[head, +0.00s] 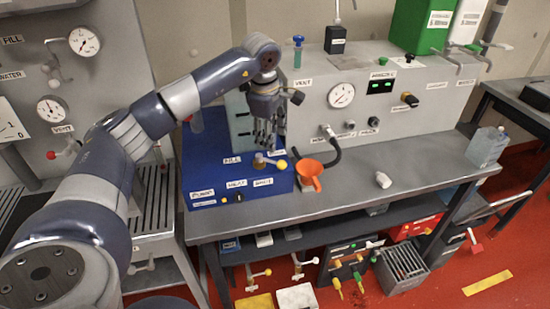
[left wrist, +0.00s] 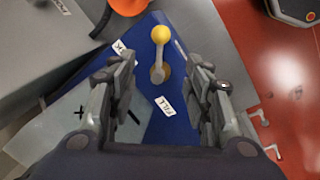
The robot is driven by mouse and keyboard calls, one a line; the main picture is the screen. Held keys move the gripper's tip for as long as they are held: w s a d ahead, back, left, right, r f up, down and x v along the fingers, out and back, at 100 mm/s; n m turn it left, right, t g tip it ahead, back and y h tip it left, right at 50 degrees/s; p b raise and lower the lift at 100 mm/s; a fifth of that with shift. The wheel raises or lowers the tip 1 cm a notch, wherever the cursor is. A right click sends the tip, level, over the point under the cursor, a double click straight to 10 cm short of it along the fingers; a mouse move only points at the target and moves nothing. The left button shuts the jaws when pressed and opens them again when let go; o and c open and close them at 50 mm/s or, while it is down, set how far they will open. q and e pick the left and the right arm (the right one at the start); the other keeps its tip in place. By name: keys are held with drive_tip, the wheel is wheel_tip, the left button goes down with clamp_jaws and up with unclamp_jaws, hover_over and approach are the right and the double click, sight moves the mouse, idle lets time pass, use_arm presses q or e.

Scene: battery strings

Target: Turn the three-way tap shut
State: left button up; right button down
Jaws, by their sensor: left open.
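The three-way tap (head: 260,162) is on the blue box (head: 205,170), beside a label reading FILL. Its lever ends in a yellow ball (head: 282,166), pointing right in the head view. In the left wrist view the tap (left wrist: 158,73) lies between my open fingers, with its yellow ball (left wrist: 160,35) beyond the fingertips. My left gripper (head: 267,143) is open, points down and is above the tap, apparently not touching it. My right gripper is in neither view.
A gauge panel (head: 315,115) stands behind.

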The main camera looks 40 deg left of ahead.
sight(275, 163)
use_arm(q)
drive_tip(key=f+p, duration=0.1)
drive_tip(key=f, duration=0.2)
drive_tip(key=w+f+p, duration=0.1)
drive_tip(key=f, duration=0.2)
drive_tip(key=w+f+p, duration=0.1)
drive_tip(key=f, duration=0.2)
drive_tip(key=shift+a+f, duration=0.1)
drive_tip(key=shift+f, duration=0.7)
clamp_jaws()
